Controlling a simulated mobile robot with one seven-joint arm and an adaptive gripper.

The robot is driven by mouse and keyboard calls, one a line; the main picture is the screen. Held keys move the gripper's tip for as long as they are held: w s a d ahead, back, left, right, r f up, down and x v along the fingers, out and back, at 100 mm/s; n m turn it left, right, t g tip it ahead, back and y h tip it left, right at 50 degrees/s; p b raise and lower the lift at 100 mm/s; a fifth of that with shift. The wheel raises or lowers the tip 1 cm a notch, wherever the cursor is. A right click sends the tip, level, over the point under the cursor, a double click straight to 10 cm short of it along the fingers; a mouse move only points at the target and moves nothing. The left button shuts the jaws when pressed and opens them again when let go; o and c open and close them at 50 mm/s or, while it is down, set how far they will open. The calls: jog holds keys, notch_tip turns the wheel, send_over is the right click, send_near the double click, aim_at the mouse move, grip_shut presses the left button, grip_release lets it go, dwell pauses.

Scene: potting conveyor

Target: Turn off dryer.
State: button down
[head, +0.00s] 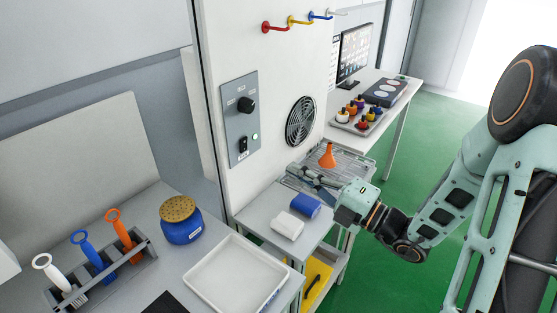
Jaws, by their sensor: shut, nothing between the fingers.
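The dryer's grey control panel (241,121) is on the white cabinet wall. It has a black knob (246,104) at the top, a black rocker switch (243,144) lower down, and a small pale light (255,136) beside the switch. The switch's exact position is too small to tell. A round dark fan grille (301,121) is to the right of the panel. My gripper (292,169) is shut and empty, below and to the right of the panel, in front of the wall and apart from the switch.
An orange funnel (327,157) stands on a metal rack (350,160) behind my gripper. A blue roll (306,206) and a white cloth (287,225) lie below it. A blue jar (181,222), white tray (232,279) and brush holder (112,268) stand left. Coloured hooks (290,21) stick out above.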

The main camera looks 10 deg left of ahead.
aim_at(245, 141)
jog(key=x, duration=1.3)
jog(key=shift+s, duration=0.1)
jog(key=shift+a+r+p, duration=0.2)
jog(key=shift+r+p, duration=0.15)
jog(key=shift+p, duration=0.65)
jog(key=shift+f, duration=0.2)
jog(key=shift+s+d+r+p, duration=0.1)
jog(key=shift+d+r+p, duration=0.05)
jog(key=shift+d+p, duration=0.35)
jog(key=r+v, duration=0.3)
jog(key=v, duration=0.9)
jog(key=shift+s+d, duration=0.15)
jog(key=shift+d, duration=0.2)
